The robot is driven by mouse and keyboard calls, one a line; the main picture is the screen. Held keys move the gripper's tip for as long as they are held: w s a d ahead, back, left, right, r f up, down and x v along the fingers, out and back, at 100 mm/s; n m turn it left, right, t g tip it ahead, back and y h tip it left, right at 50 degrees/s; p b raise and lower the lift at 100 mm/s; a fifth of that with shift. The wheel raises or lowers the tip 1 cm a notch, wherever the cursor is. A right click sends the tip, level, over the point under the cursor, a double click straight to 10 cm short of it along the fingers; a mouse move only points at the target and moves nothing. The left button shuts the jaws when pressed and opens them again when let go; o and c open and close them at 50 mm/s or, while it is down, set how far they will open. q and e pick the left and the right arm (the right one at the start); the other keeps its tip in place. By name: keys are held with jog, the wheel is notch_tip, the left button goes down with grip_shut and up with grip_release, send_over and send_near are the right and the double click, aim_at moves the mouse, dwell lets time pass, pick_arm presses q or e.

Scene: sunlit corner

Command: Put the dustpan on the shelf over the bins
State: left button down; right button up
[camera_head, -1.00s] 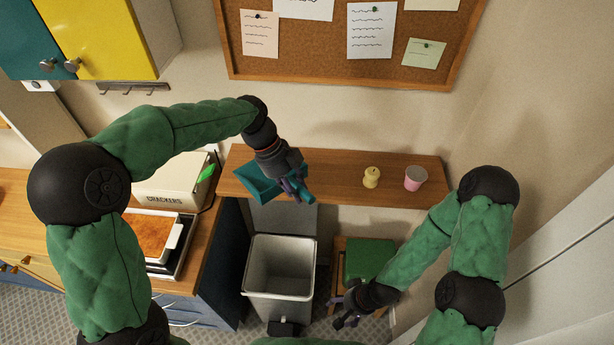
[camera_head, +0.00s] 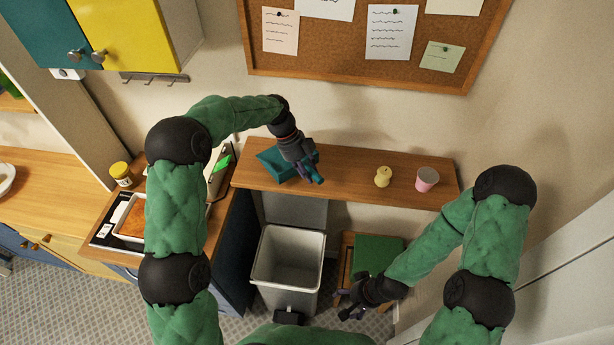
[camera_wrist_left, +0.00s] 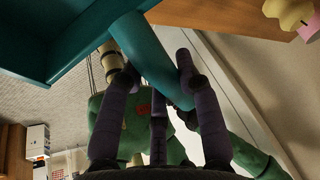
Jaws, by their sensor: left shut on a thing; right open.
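The teal dustpan (camera_head: 273,163) is at the left part of the wooden shelf (camera_head: 345,178) in the head view. I cannot tell whether it rests on the shelf or is just above it. My left gripper (camera_head: 312,172) is shut on its handle, and the wrist view shows the purple fingers (camera_wrist_left: 160,100) around the teal handle (camera_wrist_left: 150,60). The dustpan's pan (camera_wrist_left: 50,35) fills the upper left there. My right gripper (camera_head: 348,303) is open and empty, low by the green-topped stool. The open grey bin (camera_head: 290,262) stands under the shelf.
A yellow knob-topped object (camera_head: 383,176) and a pink cup (camera_head: 427,179) stand on the shelf, right of the dustpan. The shelf between dustpan and yellow object is clear. A corkboard (camera_head: 350,70) hangs above. A counter (camera_head: 60,195) lies left; a green-topped stool (camera_head: 378,253) stands below.

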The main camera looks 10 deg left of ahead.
pick_arm(q)
jog(key=shift+w+f, duration=0.1)
jog(key=shift+f, duration=1.55)
jog(key=c, duration=0.9)
grip_release()
jog(key=shift+f, duration=0.15)
jog(key=b+v, duration=0.1)
jog(key=v, duration=1.1)
